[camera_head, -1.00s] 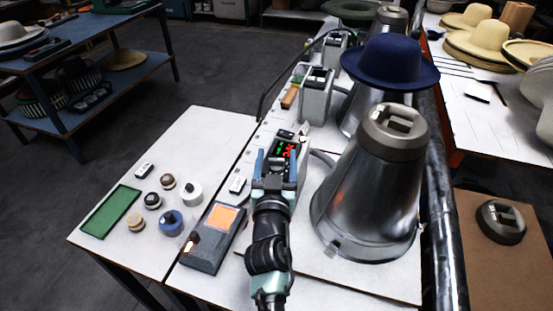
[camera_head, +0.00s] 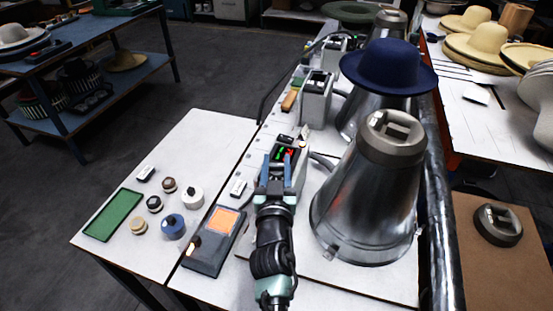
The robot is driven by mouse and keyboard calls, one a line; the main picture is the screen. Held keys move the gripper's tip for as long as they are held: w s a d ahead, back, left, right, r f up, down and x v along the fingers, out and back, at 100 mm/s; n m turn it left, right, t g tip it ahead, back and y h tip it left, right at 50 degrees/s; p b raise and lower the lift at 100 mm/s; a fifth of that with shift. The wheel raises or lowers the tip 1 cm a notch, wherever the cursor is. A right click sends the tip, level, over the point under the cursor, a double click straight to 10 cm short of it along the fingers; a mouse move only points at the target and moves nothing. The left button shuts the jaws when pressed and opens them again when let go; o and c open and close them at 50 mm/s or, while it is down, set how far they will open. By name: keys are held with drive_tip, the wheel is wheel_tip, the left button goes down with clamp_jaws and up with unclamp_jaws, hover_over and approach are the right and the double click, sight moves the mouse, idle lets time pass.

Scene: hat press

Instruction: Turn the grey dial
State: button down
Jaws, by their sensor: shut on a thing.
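The grey control box (camera_head: 303,162) with lit green and red marks on its top stands beside the large metal cone press. My gripper (camera_head: 277,172) is at the near face of this box. Its two blue fingers point away from me and are closed in on something between them, at the place of the grey dial. The dial itself is hidden by the fingers and my wrist, so I cannot see its angle.
The metal cone (camera_head: 370,200) stands close right of my arm. A dark box with an orange screen (camera_head: 224,219) lies close left. Several knobs and a green tray (camera_head: 113,215) lie further left. A navy hat (camera_head: 388,65) sits on a farther cone.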

drive_tip(key=p, duration=0.3)
drive_tip(key=shift+d+r+y, duration=0.1)
drive_tip(key=shift+r+y, duration=0.3)
drive_tip(key=shift+n+y+p, duration=0.3)
drive_tip(key=shift+n+p, duration=0.1)
drive_tip(key=shift+p, duration=0.45)
drive_tip(key=n+y+p, duration=0.1)
drive_tip(key=p, duration=0.3)
drive_tip(key=shift+y, duration=0.4)
drive_tip(key=shift+f+n+g+y+p, duration=0.2)
drive_tip(key=shift+n+y+p, duration=0.25)
drive_tip(key=shift+y+p, duration=0.15)
drive_tip(key=shift+f+n+g+y+p, duration=0.1)
drive_tip(key=shift+n+g+y+p, duration=0.1)
drive_tip(key=shift+n+y+p, duration=0.35)
drive_tip(key=shift+f+n+g+y, duration=0.15)
drive_tip(key=shift+n+g+y, duration=0.35)
drive_tip(key=shift+y, duration=0.65)
drive_tip(key=shift+n+y, duration=0.4)
drive_tip(key=shift+c, duration=2.2)
unclamp_jaws()
